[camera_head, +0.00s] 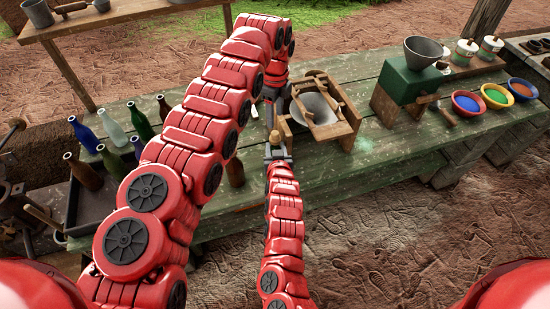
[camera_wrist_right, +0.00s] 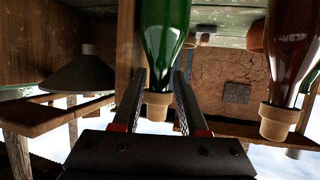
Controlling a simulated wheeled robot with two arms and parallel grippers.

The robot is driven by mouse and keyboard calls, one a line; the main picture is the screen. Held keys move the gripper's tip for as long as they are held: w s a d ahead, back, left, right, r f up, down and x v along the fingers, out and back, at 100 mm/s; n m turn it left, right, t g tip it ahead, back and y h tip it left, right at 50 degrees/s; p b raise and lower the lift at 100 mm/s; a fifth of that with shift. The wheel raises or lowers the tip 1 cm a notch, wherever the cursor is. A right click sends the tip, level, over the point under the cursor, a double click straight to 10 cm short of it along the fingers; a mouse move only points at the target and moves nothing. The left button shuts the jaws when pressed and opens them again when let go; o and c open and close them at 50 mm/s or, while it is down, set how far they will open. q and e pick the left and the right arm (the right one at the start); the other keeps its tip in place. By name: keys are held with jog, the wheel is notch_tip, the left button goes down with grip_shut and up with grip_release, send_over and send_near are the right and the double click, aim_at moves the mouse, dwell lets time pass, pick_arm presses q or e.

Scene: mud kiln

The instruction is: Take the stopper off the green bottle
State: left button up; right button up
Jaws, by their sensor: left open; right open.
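The green bottle (camera_wrist_right: 165,30) shows in the right wrist view, which looks upside down, with a tan stopper (camera_wrist_right: 158,104) in its neck. My right gripper (camera_wrist_right: 160,82) is open, with one finger on each side of the neck and stopper. In the head view my right gripper (camera_head: 277,148) is low over the bench, and a tan tip, likely the stopper (camera_head: 276,137), shows at it. My left gripper (camera_head: 273,105) is open just behind, pointing down; its fingertips are hard to make out. The bottle's body is mostly hidden there by my arms.
A brown bottle with a cork (camera_wrist_right: 287,50) stands beside the green one. A wooden frame with a grey bowl or funnel (camera_head: 318,108) is close on the right. Several bottles, including a blue one (camera_head: 84,134), stand at the left. The bench (camera_head: 375,155) is clear at front right.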

aim_at(275, 133)
grip_shut()
dwell(0.5)
dwell(0.8)
pick_arm(q)
jog(key=shift+c, duration=0.7)
notch_tip(275, 133, up, 5)
jog(key=m, duration=0.5)
notch_tip(275, 133, down, 11)
jog(key=shift+r, duration=0.1)
jog(key=shift+f, duration=0.5)
